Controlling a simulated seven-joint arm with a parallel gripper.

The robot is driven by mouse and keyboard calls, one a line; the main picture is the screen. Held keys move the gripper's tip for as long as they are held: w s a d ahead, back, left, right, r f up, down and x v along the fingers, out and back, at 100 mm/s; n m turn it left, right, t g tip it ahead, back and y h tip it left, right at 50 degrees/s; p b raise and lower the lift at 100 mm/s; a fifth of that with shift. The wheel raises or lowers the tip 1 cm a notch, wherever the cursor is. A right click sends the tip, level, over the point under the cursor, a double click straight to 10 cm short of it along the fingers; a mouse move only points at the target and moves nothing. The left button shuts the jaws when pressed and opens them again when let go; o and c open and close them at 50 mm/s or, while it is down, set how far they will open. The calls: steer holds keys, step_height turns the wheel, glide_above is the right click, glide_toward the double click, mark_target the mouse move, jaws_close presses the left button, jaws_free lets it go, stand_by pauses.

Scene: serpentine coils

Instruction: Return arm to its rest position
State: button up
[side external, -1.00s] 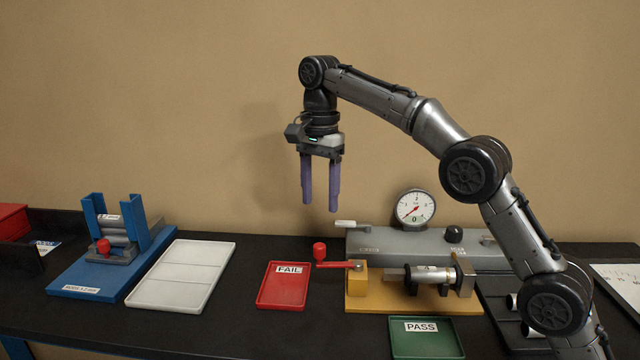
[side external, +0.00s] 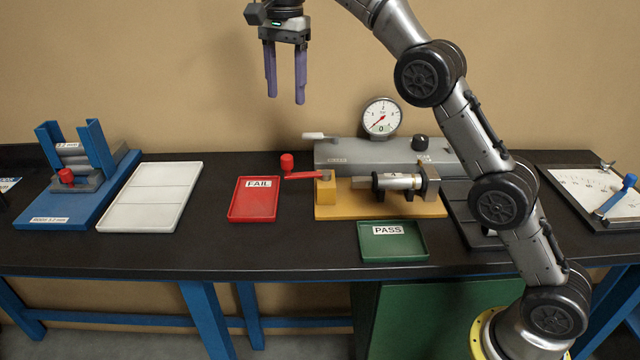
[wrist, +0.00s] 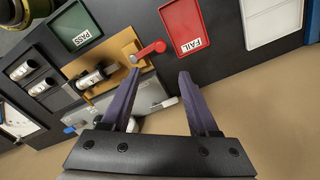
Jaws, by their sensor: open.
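My gripper (side external: 285,84) is open and empty, with two purple fingers pointing down. It hangs high above the back of the bench, above and behind the red FAIL tray (side external: 253,200). In the wrist view the gripper (wrist: 160,75) shows its fingers apart with nothing between them. My arm is raised and bent, coming up from its base at the lower right.
A metal cylinder (side external: 398,181) sits in the yellow fixture (side external: 330,211) with a red lever. A grey unit with a dial gauge (side external: 382,117) stands behind.

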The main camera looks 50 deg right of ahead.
steer(key=s+d+r+n+t, duration=0.1)
steer(key=s+d+r, duration=0.1)
steer(key=s+r, duration=0.45)
steer(key=s+d+r+t, duration=0.1)
steer(key=s+r, duration=0.3)
steer(key=s, duration=0.5)
steer(key=s+d+f+n+t, duration=0.1)
steer(key=s+f+n, duration=0.2)
steer(key=s+f, duration=0.35)
steer(key=s+d+f+n+t, duration=0.1)
steer(key=s+f+n, duration=0.3)
steer(key=s, duration=0.6)
step_height(320, 180, down, 12)
steer(key=s+n+t, duration=0.1)
steer(key=s+n, duration=0.1)
steer(key=n, duration=0.5)
steer(key=shift+s+d+f, duration=0.15)
steer(key=shift+s+f, duration=0.1)
steer(key=shift+s, duration=0.1)
steer(key=shift+c, duration=0.3)
